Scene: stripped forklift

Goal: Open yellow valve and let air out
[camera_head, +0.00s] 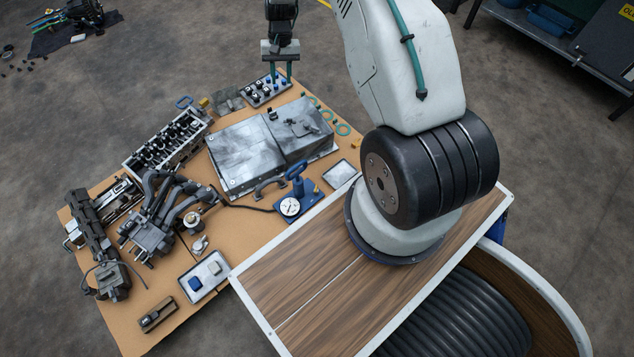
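I cannot make out a clear yellow valve. A small yellow piece (204,102) sits by the board's back edge, left of the dark grey parts, and another small yellow-orange piece (356,142) lies near the right edge. Both are too small to identify. A blue hand pump (299,186) with a round white gauge (290,207) stands near the front right of the board, with a dark hose running left from it. My gripper (281,78) points down over the board's back end, above a tray of small knobs (264,93). Its two green fingers are apart, with nothing visible between them.
A large grey metal case (240,150) fills the board's middle. A cylinder head (165,143), a manifold (150,230) and a tray with blue and white blocks (205,278) lie left and front. Green rings (343,129) lie right. Bare board (235,228) shows in front of the case.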

